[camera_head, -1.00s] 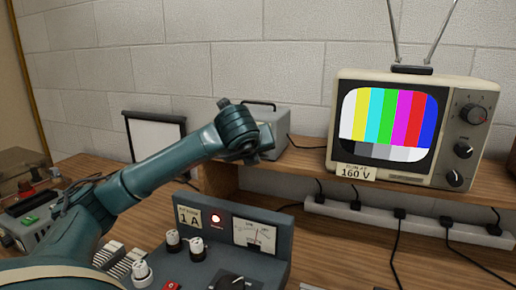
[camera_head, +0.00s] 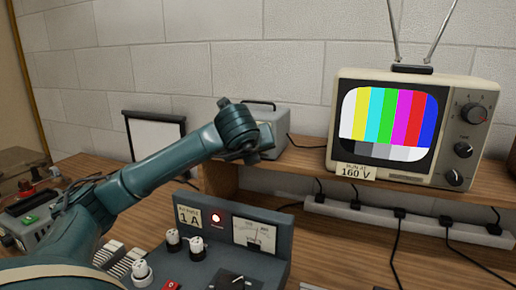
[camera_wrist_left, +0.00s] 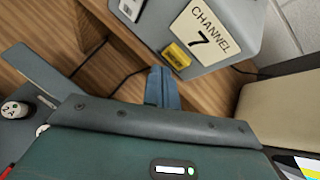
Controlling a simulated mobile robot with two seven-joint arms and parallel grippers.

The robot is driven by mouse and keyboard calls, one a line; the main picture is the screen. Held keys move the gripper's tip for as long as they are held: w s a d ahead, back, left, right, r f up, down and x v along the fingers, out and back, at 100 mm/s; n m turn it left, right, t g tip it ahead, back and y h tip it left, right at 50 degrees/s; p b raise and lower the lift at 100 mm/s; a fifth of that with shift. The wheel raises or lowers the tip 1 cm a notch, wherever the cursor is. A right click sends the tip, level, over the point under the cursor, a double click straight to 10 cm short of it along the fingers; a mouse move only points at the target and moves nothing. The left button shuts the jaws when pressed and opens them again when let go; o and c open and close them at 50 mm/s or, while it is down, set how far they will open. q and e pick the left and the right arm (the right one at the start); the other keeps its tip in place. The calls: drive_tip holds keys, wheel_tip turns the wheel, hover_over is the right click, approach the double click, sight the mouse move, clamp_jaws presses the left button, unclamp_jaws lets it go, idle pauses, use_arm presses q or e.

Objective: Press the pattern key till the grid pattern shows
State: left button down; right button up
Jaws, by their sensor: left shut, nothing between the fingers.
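The television (camera_head: 385,125) shows vertical colour bars above a grey strip, with no grid on its screen. A grey box (camera_head: 265,125) with a handle stands left of it, partly hidden by my left arm. In the left wrist view a grey box (camera_wrist_left: 222,30) carries a "CHANNEL 7" label and a small yellow part (camera_wrist_left: 177,56) low on its front; I cannot tell whether this is the pattern key. My left gripper (camera_wrist_left: 160,72) is shut and empty, its tips close to the yellow part. Contact is not clear. My right gripper is not in view.
A grey control panel (camera_head: 225,250) with knobs, a red lamp and a meter stands in front, below the shelf. A power strip (camera_head: 405,222) with several plugs and cables runs under the television. A white framed panel (camera_head: 155,138) leans at the wall.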

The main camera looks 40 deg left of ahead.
use_arm(q)
drive_tip(key=shift+w, duration=0.1)
idle(0.8)
drive_tip(key=shift+w+a, duration=0.1)
drive_tip(key=shift+w, duration=0.2)
idle(0.3)
drive_tip(key=shift+w+a+b, duration=0.15)
drive_tip(key=shift+w+b, duration=0.2)
drive_tip(key=shift+w, duration=0.05)
idle(0.4)
drive_tip(key=shift+s, duration=0.1)
drive_tip(key=shift+s+d+b, duration=0.25)
drive_tip(key=shift+s+b, duration=0.4)
drive_tip(key=shift+s, duration=0.05)
